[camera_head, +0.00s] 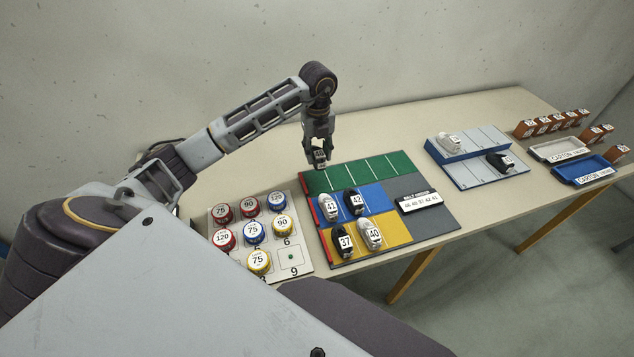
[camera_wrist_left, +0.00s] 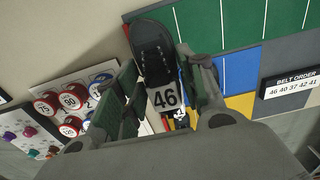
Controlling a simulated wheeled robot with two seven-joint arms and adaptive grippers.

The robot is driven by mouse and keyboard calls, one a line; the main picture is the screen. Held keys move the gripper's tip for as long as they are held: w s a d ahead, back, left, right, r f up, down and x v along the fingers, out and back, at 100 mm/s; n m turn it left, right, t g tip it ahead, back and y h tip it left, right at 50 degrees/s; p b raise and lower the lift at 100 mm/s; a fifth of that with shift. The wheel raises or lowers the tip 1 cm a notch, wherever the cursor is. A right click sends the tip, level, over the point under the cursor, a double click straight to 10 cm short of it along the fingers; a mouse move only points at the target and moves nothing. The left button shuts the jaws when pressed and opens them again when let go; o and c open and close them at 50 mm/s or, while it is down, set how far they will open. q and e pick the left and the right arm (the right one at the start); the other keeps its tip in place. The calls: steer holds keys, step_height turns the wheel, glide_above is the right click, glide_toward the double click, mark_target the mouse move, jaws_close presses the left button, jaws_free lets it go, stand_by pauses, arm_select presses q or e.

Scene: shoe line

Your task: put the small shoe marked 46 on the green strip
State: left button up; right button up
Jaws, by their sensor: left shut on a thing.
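My left gripper (camera_head: 318,150) is shut on the small dark shoe marked 46 (camera_head: 320,158). In the left wrist view the shoe (camera_wrist_left: 153,52) sits between the fingers (camera_wrist_left: 158,92), its white 46 label facing the camera. The gripper holds the shoe near the left end of the green strip (camera_head: 372,173), at the far edge of the coloured board. The green strip has white dividing lines and no shoe stands on its visible part. It also shows in the left wrist view (camera_wrist_left: 240,25). My right gripper is not in view.
Shoes 41 (camera_head: 328,207) and 42 (camera_head: 354,202) stand on blue, 37 (camera_head: 342,241) and 40 (camera_head: 370,234) on yellow. The belt order sign (camera_head: 419,201) lies on grey. A board of numbered tins (camera_head: 305,257) is at left; a shoe rack (camera_head: 480,165) and trays (camera_head: 560,150) are at right.

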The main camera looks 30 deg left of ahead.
arm_select(q)
step_height(320, 180, down, 6)
steer(key=shift+r+p, duration=0.25)
steer(key=shift+p, duration=0.05)
steer(key=shift+f, duration=2.25)
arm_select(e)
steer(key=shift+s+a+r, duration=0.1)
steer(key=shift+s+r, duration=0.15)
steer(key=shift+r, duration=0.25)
arm_select(q)
steer(key=shift+f, duration=0.1)
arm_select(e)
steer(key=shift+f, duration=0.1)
